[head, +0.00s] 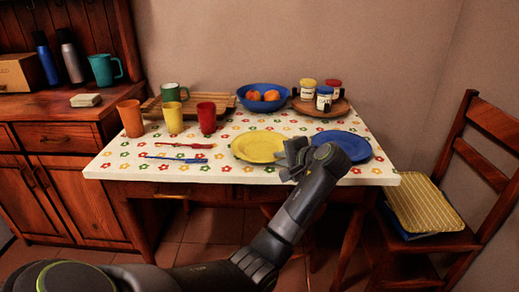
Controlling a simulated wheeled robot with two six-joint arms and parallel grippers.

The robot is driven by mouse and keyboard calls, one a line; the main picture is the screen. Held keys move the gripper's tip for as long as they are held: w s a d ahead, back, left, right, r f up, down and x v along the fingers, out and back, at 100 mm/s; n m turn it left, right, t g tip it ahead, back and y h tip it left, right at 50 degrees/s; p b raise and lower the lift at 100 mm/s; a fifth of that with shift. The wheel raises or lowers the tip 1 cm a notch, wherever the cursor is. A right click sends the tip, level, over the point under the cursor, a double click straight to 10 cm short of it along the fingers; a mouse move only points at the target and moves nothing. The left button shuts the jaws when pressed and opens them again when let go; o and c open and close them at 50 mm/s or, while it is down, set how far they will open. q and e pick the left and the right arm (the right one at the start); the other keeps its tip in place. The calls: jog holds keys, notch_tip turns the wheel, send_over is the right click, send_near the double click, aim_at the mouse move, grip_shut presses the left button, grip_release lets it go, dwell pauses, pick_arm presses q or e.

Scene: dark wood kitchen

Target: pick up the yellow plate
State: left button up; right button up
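The yellow plate (256,147) lies flat on the flowered tablecloth, near the front edge of the table. My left gripper (287,152) is at the plate's right rim, and its arm comes up from the bottom of the view. The gripper covers part of that rim. I cannot tell whether its fingers touch the plate or are open or shut. My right gripper is not in view.
A blue plate (355,146) lies just right, partly behind my wrist. Red and blue cutlery (184,145) lies left. Cups (173,117), a blue fruit bowl (264,104) and a jar tray (320,107) stand behind. A chair (470,175) stands at right.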

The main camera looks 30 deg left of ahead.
pick_arm(q)
grip_shut()
